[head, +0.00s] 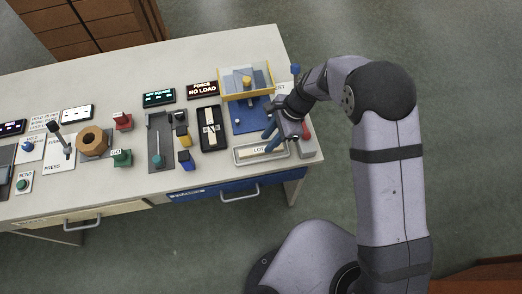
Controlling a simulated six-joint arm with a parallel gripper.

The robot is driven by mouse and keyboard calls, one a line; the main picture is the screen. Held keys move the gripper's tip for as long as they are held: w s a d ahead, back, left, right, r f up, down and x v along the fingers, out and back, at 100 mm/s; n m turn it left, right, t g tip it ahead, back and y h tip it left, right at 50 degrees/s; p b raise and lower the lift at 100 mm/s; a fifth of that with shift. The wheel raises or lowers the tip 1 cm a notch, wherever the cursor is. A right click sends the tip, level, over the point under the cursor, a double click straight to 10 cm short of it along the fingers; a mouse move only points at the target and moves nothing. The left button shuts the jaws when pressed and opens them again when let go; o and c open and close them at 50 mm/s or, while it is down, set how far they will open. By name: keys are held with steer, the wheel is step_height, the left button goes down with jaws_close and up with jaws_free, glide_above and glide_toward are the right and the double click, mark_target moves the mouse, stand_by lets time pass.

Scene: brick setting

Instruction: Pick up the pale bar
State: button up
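A pale bar (247,154) appears to lie in a shallow grey tray (238,161) at the table's front right; a label reading LOT sits there too, and the two are hard to tell apart at this size. My gripper (268,142) reaches in from the right, pointing down and left over the tray's back edge. Its two dark fingers look spread, with nothing visible between them. Whether a fingertip touches the tray or bar cannot be told. The gripper hides part of the tray's right end.
A blue plate (241,123) with a clear-walled, yellow-edged box (234,94) stands behind the tray. A black fixture (201,137) holding a pale strip is to the left. A red knob (306,131) sits by the table's right edge. Several displays, levers and buttons fill the left side.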

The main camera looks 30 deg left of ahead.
mark_target(261, 149)
steer(key=shift+b+x, duration=2.1)
steer(key=shift+x, duration=0.45)
steer(key=shift+w, duration=0.1)
steer(key=shift+c, duration=0.6)
jaws_close()
